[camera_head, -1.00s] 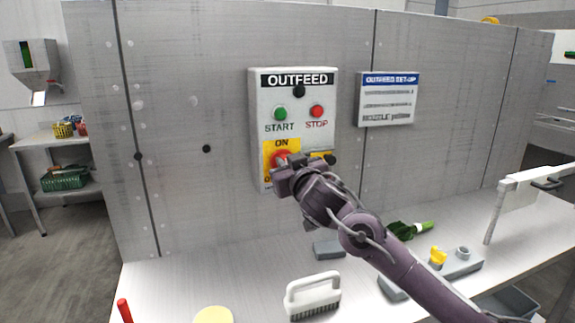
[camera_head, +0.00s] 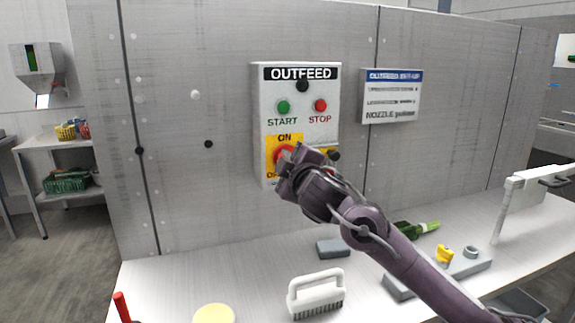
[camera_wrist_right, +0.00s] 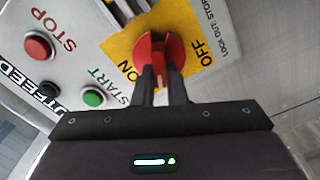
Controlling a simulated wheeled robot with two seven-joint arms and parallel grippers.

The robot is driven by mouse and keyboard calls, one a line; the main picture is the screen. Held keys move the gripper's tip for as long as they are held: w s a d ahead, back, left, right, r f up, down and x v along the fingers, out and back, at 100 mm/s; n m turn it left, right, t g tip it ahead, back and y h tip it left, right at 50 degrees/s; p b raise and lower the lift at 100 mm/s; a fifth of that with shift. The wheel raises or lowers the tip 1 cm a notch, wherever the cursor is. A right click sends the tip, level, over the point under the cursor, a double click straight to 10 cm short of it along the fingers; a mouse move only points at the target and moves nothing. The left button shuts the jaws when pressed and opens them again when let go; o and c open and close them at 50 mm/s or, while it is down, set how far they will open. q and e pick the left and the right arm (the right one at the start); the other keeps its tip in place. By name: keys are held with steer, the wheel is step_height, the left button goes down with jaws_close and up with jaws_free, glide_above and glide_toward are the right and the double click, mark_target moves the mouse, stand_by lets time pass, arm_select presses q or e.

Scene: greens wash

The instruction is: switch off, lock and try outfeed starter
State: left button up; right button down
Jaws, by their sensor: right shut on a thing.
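The outfeed starter (camera_head: 325,140) is a light grey box on the metal wall, with a green START button (camera_head: 283,106) and a red STOP button (camera_head: 321,105). Its red rotary handle (camera_head: 284,153) sits on a yellow plate marked ON and OFF. My right gripper (camera_head: 287,172) is at the handle and partly covers it and the OFF mark. In the right wrist view, its two fingers (camera_wrist_right: 162,85) are closed on the red handle (camera_wrist_right: 158,48). I cannot tell the handle's exact setting. My left gripper is not in view.
A yellow item (camera_head: 445,254), perhaps a padlock, stands on a grey block on the bench. A white brush (camera_head: 316,291), a grey block (camera_head: 332,247) and a green-handled item (camera_head: 425,227) lie nearby. A sign (camera_head: 391,96) hangs right of the starter.

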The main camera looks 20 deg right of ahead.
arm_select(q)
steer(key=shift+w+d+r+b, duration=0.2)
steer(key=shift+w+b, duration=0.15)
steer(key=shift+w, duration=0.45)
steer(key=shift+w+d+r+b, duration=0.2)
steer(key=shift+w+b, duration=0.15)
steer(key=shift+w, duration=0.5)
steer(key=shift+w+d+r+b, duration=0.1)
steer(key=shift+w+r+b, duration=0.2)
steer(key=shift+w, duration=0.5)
arm_select(e)
steer(key=shift+a+f+n, duration=0.1)
steer(key=shift+f+n, duration=0.1)
steer(key=shift+n, duration=1.2)
steer(key=shift+f+n, duration=0.15)
steer(key=shift+n, duration=1.25)
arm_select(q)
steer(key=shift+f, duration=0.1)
arm_select(e)
steer(key=c, duration=1.5)
jaws_free()
